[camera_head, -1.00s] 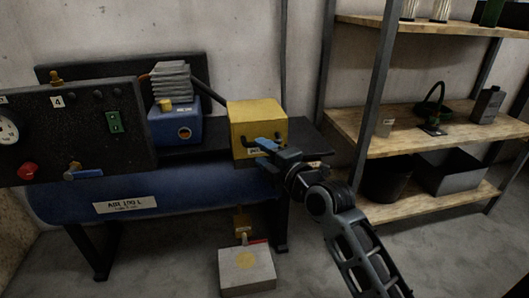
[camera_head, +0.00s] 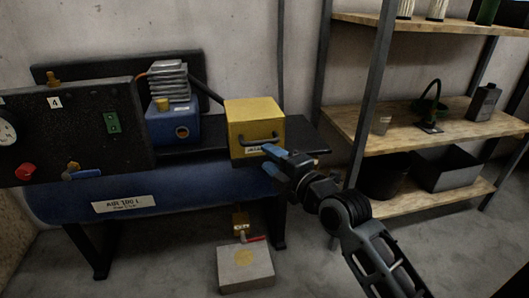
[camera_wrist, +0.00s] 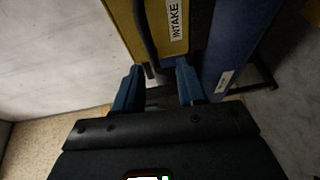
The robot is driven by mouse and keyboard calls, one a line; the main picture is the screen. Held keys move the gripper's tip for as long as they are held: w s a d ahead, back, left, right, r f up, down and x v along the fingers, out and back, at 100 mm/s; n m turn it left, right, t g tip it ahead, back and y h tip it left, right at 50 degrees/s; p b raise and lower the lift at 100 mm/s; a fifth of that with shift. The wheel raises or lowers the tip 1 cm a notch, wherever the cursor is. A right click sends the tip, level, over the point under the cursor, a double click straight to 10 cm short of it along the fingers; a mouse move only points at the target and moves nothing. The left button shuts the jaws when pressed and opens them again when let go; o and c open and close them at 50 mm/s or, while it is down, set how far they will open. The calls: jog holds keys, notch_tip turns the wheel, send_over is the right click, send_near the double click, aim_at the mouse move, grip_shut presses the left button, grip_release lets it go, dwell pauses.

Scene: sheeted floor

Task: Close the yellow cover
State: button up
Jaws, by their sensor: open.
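The yellow cover (camera_head: 252,115) is a box-shaped housing on the right end of the black bench top. A dark handle (camera_head: 262,139) and a small white label are on its front face. My gripper (camera_head: 268,158) is open just below and in front of the handle, with blue fingertips. In the wrist view, the yellow cover (camera_wrist: 160,12) shows its INTAKE label. The dark handle (camera_wrist: 146,40) runs down towards the gap between my open fingers (camera_wrist: 160,86). I cannot tell whether the fingers straddle it. What lies behind the cover is hidden.
A blue air tank (camera_head: 180,188) lies below the bench top. A black panel (camera_head: 70,130) with gauge and knobs stands at left, beside a blue compressor (camera_head: 172,125). A wooden shelf unit (camera_head: 400,132) stands close right of my arm. A grey block (camera_head: 245,268) sits on the floor.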

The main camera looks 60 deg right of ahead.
jog(key=shift+v, duration=1.8)
jog(key=s+a+f+m+y, duration=0.2)
jog(key=s+a+m+y, duration=0.3)
jog(key=s+a, duration=0.6)
jog(key=s+a+f+m+y, duration=0.25)
jog(key=s+a+m, duration=0.4)
jog(key=a, duration=0.85)
notch_tip(320, 180, up, 27)
jog(key=p, duration=2.6)
jog(key=shift+s+f+y, duration=0.25)
jog(key=shift+s+y, duration=0.2)
jog(key=shift+c, duration=0.5)
